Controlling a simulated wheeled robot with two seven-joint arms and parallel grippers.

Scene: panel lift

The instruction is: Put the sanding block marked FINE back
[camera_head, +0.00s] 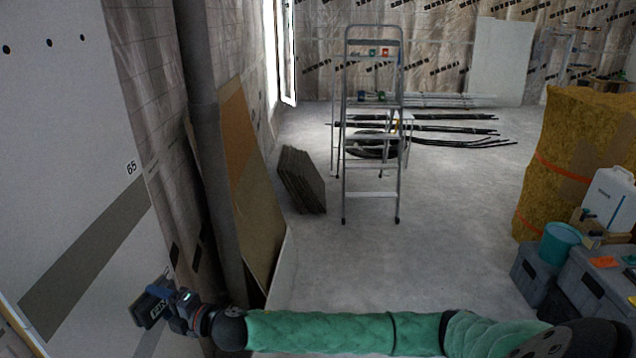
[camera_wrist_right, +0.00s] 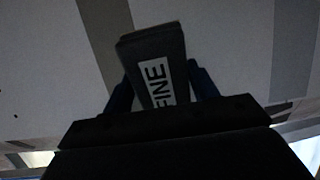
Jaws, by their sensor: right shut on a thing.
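The sanding block (camera_head: 150,308) is dark with a white label and is held at the lower left in the head view, in front of the white panel (camera_head: 62,120). In the right wrist view the block (camera_wrist_right: 150,45) shows its label reading FINE. My right gripper (camera_head: 168,305) is shut on the block, with a blue finger on each side of it in the wrist view. The block's far end is close to the panel; I cannot tell whether it touches. My left gripper is not in view.
A grey pipe (camera_head: 203,130) stands right of the panel, with leaning boards (camera_head: 255,200) beside it. A stepladder (camera_head: 371,120) stands further back. Grey toolboxes (camera_head: 585,292), a teal bucket (camera_head: 560,243) and wrapped insulation (camera_head: 575,150) are at the right.

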